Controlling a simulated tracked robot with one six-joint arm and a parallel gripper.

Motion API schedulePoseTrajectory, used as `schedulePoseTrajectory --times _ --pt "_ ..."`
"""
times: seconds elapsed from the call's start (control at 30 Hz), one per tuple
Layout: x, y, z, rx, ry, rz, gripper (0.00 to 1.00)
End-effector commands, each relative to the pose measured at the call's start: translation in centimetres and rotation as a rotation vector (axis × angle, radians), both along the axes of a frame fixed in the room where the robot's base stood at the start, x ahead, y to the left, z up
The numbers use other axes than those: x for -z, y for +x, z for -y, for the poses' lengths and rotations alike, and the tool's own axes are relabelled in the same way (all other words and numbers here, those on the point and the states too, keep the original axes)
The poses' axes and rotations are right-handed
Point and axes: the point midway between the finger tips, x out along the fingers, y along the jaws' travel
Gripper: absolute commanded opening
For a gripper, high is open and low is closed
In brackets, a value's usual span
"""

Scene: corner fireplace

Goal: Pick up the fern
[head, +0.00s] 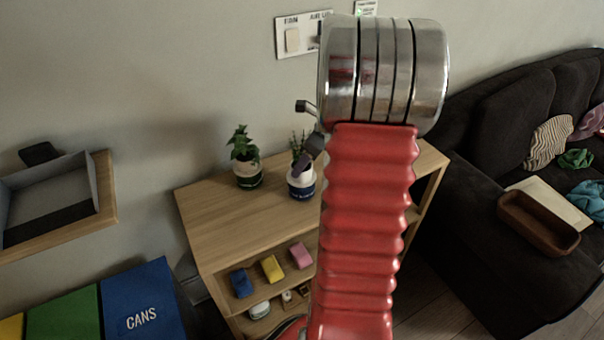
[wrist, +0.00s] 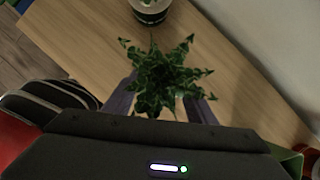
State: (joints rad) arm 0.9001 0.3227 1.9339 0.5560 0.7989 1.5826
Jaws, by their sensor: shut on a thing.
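The plant at my gripper, which I take to be the fern (head: 301,180), is green, in a white pot with a dark blue lettered band. In the head view it is at the top of the wooden shelf unit, partly hidden by my arm. My gripper (head: 312,150) is shut on it. In the wrist view the green leaves (wrist: 165,75) spread between the two fingers (wrist: 160,105) and hide the pot and the contact. I cannot tell whether the pot is clear of the wood.
A second potted plant (head: 247,172) stands to the left on the shelf unit (head: 215,225); its pot shows in the wrist view (wrist: 150,11). Coloured items, including a yellow one (head: 272,268), lie on the lower shelf. A dark sofa (head: 445,190) is at right, bins (head: 145,300) at left.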

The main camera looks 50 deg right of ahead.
Motion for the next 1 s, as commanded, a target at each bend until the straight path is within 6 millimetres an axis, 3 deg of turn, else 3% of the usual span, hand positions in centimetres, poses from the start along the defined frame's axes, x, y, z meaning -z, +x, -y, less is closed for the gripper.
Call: schedulePoseTrajectory --times 0.43,1.0 --pt "-1.0 0.0 0.2 0.001 -0.003 0.003 0.08" --pt "-9.5 0.0 0.1 0.0 -0.002 0.002 0.08"
